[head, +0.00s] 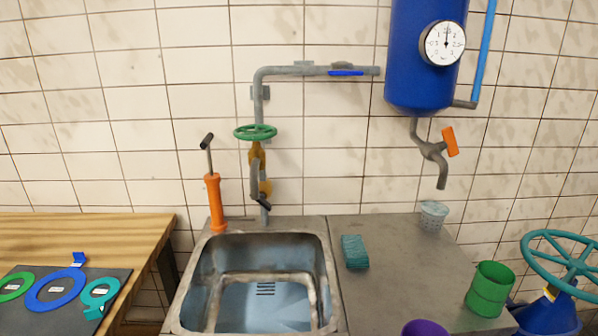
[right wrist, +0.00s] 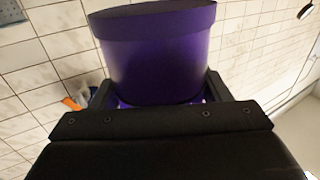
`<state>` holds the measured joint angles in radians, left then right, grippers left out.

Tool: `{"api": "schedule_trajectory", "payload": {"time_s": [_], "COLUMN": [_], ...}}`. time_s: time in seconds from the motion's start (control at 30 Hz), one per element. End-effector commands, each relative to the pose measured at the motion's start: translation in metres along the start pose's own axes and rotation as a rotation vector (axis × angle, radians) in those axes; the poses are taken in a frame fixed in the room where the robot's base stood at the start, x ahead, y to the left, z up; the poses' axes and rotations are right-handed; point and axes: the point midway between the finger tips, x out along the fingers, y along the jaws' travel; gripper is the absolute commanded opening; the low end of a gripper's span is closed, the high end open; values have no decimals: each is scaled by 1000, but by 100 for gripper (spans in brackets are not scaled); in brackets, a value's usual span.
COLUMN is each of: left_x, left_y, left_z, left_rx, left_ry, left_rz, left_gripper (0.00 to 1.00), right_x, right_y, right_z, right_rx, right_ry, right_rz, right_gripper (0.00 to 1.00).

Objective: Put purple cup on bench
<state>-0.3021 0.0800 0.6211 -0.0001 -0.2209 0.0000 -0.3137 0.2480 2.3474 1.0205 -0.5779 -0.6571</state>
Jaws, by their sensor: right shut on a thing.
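The purple cup (head: 425,328) shows only its top part at the bottom edge of the head view, right of the sink. In the right wrist view the purple cup (right wrist: 158,55) fills the top middle, with my right gripper (right wrist: 158,95) shut on it, a finger on each side. My right gripper is not visible in the head view. The grey metal bench top (head: 400,270) lies right of the sink, and the cup appears in front of or over its near part. My left gripper is in neither view.
A green cup (head: 489,290), a teal sponge (head: 355,252) and a small speckled cup (head: 432,215) stand on the bench. The sink (head: 260,285) is left of it. A teal valve wheel (head: 565,265) is at right. The bench middle is clear.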

Motion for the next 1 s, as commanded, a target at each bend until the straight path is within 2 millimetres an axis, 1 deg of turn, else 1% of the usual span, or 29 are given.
{"api": "schedule_trajectory", "payload": {"time_s": [0.43, 0.57, 0.67, 0.77, 0.87, 1.0], "left_x": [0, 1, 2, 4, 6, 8], "left_y": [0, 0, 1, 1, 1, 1], "left_z": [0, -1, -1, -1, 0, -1], "left_rx": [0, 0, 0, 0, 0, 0], "left_ry": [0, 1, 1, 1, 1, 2], "left_rz": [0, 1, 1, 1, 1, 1], "left_gripper": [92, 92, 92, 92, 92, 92], "right_x": [0, 7, 24, 49, 78, 116], "right_y": [0, 4, 11, 22, 34, 48], "right_z": [0, 0, 0, -2, -7, -19], "right_rx": [0, -3, -5, -8, -8, -8], "right_ry": [0, 2, 4, 6, 5, 4], "right_rz": [0, 3, 8, 16, 26, 43], "right_gripper": [46, 46, 46, 46, 46, 46]}}
